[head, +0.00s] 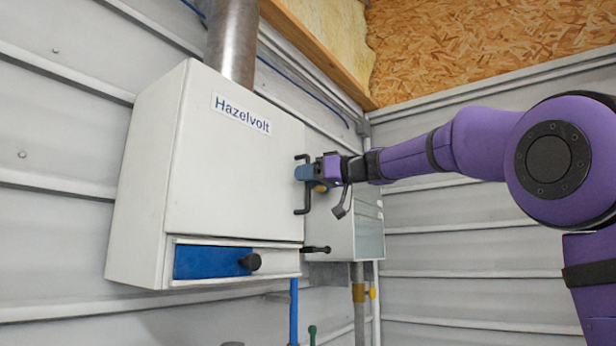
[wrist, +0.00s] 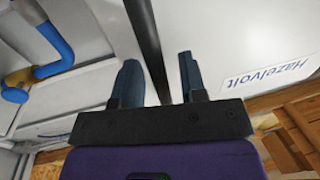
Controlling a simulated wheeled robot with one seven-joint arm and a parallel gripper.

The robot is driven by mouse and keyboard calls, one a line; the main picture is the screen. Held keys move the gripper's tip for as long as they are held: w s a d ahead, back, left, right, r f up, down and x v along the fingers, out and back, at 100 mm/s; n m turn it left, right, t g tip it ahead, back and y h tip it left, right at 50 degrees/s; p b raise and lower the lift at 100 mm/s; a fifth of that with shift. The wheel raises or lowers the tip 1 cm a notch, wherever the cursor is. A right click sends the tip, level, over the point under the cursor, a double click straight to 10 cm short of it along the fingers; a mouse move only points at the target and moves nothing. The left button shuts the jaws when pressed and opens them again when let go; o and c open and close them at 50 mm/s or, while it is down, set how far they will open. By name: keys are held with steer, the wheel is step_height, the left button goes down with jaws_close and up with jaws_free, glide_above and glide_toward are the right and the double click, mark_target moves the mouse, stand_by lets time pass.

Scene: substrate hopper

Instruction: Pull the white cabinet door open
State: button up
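The white cabinet door (head: 225,175), labelled "Hazelvolt", appears shut on the cabinet in the head view. The door also fills much of the right side of the wrist view (wrist: 235,35). Its black vertical bar handle (head: 302,210) is at the door's right edge. In the wrist view the handle (wrist: 151,40) runs between the two blue fingers of my gripper (wrist: 159,72). The fingers are apart, with a visible gap between the handle and the right finger.
Below the door is a blue panel (head: 210,262) with a black knob (head: 250,262). A black lever (head: 316,249) sticks out at the lower right. A smaller grey box (head: 345,225) and pipes stand behind at right. A metal duct (head: 232,40) rises from the top.

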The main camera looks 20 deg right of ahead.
steer(key=shift+c, duration=0.3)
jaws_close()
